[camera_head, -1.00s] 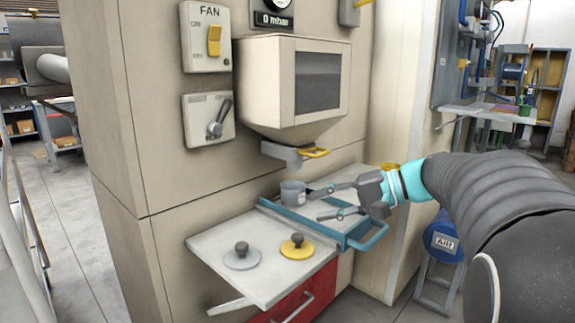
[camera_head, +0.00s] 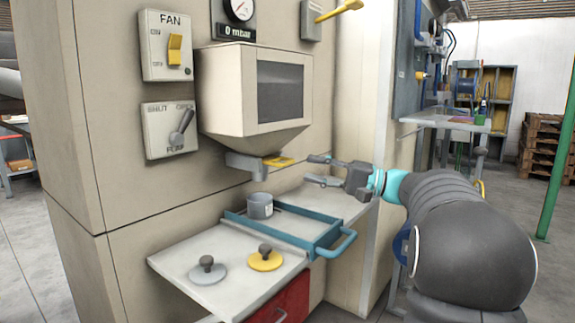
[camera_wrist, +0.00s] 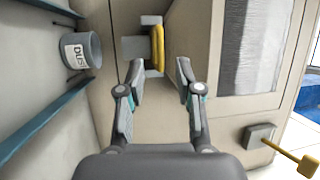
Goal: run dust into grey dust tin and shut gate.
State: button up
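The grey dust tin (camera_head: 260,206) stands upright in the blue tray frame (camera_head: 324,240) on the shelf, below the hopper spout. In the wrist view the tin (camera_wrist: 82,50) carries a "DUST" label and looks empty inside as far as I can see. The gate (camera_head: 278,161) is a slide with a yellow handle at the hopper's spout; its handle (camera_wrist: 158,48) is ahead of my fingers in the wrist view. My gripper (camera_head: 316,170) is open and empty, right of the handle and apart from it. Its fingers (camera_wrist: 160,72) are spread wide.
The hopper (camera_head: 225,95) with a dark window hangs on the wall panel. A grey lid (camera_head: 207,270) and a yellow lid (camera_head: 265,259) lie on the shelf. A fan switch (camera_head: 166,46), a lever switch (camera_head: 170,130) and a yellow lever (camera_head: 338,10) are on the panel.

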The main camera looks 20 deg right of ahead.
aim_at(288, 164)
jog(key=x, duration=0.7)
grip_shut()
